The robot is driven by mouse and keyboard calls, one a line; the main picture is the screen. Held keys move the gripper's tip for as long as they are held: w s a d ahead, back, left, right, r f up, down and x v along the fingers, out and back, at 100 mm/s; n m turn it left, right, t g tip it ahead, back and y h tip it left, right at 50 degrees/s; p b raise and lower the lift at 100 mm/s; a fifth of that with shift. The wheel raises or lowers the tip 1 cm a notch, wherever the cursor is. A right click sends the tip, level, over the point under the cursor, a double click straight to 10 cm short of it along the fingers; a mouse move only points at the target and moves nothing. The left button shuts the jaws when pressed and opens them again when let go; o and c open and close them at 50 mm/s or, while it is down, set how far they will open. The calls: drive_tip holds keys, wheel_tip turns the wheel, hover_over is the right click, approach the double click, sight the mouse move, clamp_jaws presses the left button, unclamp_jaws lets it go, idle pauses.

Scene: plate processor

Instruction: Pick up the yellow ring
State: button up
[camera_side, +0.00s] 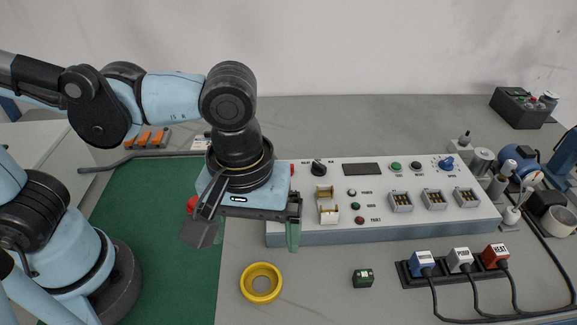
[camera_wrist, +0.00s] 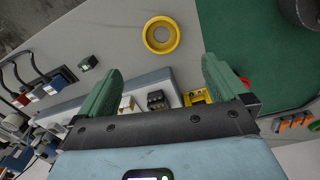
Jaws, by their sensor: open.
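The yellow ring (camera_side: 261,283) lies flat on the grey table, near the right edge of the green mat. It also shows in the wrist view (camera_wrist: 161,35), near the top middle, fully visible. My gripper (camera_side: 255,240) is above the table, behind the ring in the side view and apart from it. Its two green fingers are spread wide with nothing between them in the wrist view (camera_wrist: 160,80). In the side view, a dark part of my gripper hides much of the left finger.
A white control panel (camera_side: 385,232) with knobs and buttons stands behind and right of the ring. A small green-black block (camera_side: 363,278) lies to its right. A power strip (camera_side: 403,274) with labelled plugs and cables is farther right. The green mat (camera_side: 165,270) is bare.

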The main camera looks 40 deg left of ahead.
hover_over(262, 285)
drive_tip(key=shift+s+d+f, duration=0.1)
drive_tip(key=shift+s+f, duration=0.05)
drive_tip(key=shift+f, duration=1.6)
drive_tip(key=shift+s+d+f, duration=0.1)
drive_tip(key=shift+s+f, duration=0.05)
drive_tip(key=shift+f, duration=1.55)
drive_tip(key=shift+w+a+f, duration=0.15)
drive_tip(key=shift+f, duration=0.65)
drive_tip(key=shift+w+a+f, duration=0.1)
drive_tip(key=shift+w+f, duration=0.05)
drive_tip(key=shift+f, duration=1.7)
drive_tip(key=shift+c, duration=0.2)
drive_tip(key=c, duration=1.1)
drive_tip(key=shift+o, duration=0.2)
drive_tip(key=shift+r, duration=0.2)
